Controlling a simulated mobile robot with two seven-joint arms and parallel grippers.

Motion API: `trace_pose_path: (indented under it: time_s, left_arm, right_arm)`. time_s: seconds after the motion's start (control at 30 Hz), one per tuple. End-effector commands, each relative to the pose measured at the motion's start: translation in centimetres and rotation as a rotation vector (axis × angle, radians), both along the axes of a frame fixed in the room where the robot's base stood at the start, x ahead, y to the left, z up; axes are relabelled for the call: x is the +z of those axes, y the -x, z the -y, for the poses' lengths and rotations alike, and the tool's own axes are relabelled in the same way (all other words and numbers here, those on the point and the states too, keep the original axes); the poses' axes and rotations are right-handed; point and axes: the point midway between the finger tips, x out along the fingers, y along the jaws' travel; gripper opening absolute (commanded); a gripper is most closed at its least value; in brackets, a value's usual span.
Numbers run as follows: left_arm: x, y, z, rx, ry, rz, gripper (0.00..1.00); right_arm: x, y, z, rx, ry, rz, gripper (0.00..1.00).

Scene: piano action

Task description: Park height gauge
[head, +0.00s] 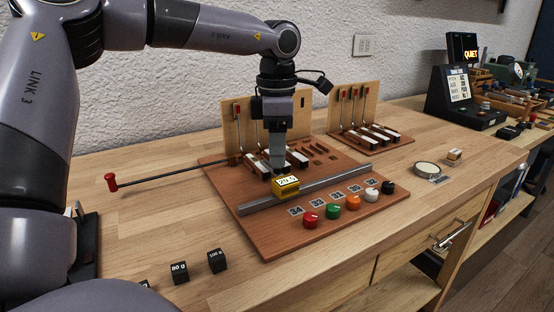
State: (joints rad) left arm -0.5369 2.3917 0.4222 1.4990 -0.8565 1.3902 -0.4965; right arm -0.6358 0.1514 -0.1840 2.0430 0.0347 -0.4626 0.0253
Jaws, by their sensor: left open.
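The height gauge (286,188) is a small yellow block with a white readout that looks like 20.5. It sits at the grey metal rail (335,187) on the brown action board (258,237). My left gripper (277,170) points straight down with its fingertips just above and behind the gauge. It is open. I cannot tell whether a fingertip touches the gauge. The gripper hides part of the keys and upright panel behind it. My right gripper is not in view.
Red, green, orange, white and black knobs (354,202) line the board's front. A red-handled rod (112,182) sticks out left. Black weights (217,261) stand at the front left. A second key panel (372,136) stands behind. The bench (440,205) is clear at the right front.

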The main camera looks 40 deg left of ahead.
Motion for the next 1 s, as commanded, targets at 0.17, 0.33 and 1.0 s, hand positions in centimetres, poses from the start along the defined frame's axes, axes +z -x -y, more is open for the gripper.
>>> trace_pose_path:
  time_s: [0.17,0.33,1.0]
  left_arm:
    - [-1.9,0.0,0.0,0.000,0.000,0.000,0.42]
    - [-2.2,0.0,0.0,0.000,0.000,0.001,0.42]
    - [-2.1,1.9,-0.7,0.002,0.000,0.004,0.00]
  right_arm:
    - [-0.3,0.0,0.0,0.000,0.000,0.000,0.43]
    - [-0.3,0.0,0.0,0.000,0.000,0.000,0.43]
    - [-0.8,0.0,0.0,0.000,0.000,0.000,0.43]
